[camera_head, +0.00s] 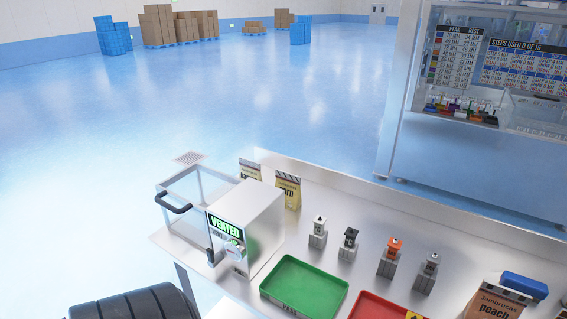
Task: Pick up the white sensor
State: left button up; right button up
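Several small sensor-like pieces stand upright in a row on grey blocks on the steel bench (345,190). The leftmost piece has a white top (320,223) with a small dark mark; it looks like the white sensor. To its right stand one with a black top (351,233), one with an orange top (394,243) and one with a grey top (433,258). All are apart from each other. Neither of my grippers is in view, and nothing touches the white-topped piece.
A metal box with a green "VENTED" display (227,229) and a clear chamber stands left. A green tray (304,284) and a red tray (378,308) lie in front. Pouches (288,190) stand behind. A peach pouch (497,303) and blue object (525,285) are at right.

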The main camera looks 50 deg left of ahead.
aim_at(319, 221)
jog(key=u, duration=1.4)
